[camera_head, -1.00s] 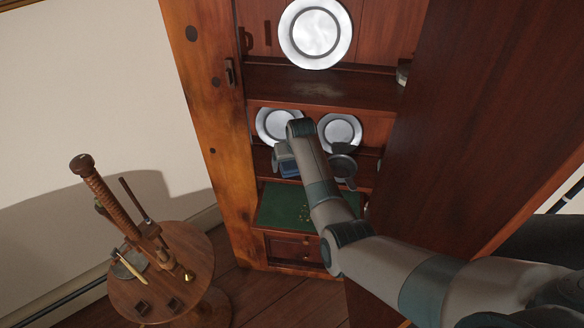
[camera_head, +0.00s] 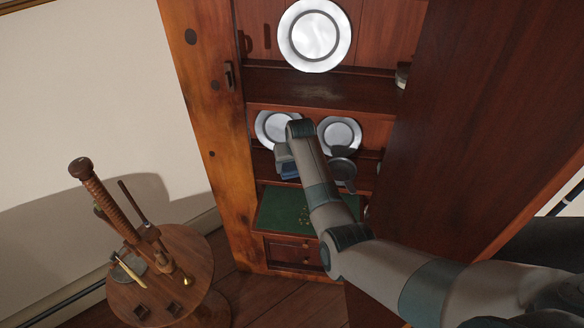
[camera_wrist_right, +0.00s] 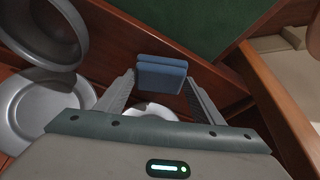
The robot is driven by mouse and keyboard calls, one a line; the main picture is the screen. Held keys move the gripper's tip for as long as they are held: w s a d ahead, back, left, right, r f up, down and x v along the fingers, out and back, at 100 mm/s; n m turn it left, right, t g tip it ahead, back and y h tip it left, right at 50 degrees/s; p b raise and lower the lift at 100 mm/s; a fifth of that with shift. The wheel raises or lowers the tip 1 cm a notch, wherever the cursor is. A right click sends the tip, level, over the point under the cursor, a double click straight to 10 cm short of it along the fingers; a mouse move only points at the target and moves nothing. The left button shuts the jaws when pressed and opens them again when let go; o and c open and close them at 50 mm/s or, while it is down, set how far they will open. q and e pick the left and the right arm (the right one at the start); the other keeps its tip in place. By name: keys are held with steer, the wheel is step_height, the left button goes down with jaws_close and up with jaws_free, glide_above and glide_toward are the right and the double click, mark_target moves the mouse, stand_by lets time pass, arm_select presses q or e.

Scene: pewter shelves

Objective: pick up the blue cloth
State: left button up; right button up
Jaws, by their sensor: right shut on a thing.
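The blue cloth (camera_wrist_right: 162,74) is a small folded pad. In the right wrist view it sits between the fingertips of my right gripper (camera_wrist_right: 163,92), which is shut on it. In the head view the right arm reaches into the cabinet, and the gripper (camera_head: 284,157) is partly hidden by its own wrist. A bit of the blue cloth (camera_head: 289,172) shows just below it, in front of the lower plate shelf. I cannot tell whether the cloth still touches the shelf. My left gripper is not in view.
Pewter plates (camera_head: 314,36) stand on the shelves. A grey pewter vessel (camera_head: 343,170) is close to the right of the arm. A green surface (camera_head: 283,208) lies below, above a drawer (camera_head: 291,251). The cabinet's side post (camera_head: 207,130) is left; a round table (camera_head: 190,250) stands further left.

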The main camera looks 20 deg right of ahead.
steer(key=shift+r, duration=0.45)
steer(key=s, duration=0.5)
steer(key=s+b, duration=0.1)
steer(key=s, duration=1)
steer(key=shift+s+a, duration=0.2)
steer(key=shift+a, duration=0.2)
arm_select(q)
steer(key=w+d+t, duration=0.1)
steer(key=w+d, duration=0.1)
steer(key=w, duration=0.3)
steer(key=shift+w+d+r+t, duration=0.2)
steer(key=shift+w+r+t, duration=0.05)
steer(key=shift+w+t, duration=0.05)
arm_select(e)
steer(key=shift+s, duration=0.8)
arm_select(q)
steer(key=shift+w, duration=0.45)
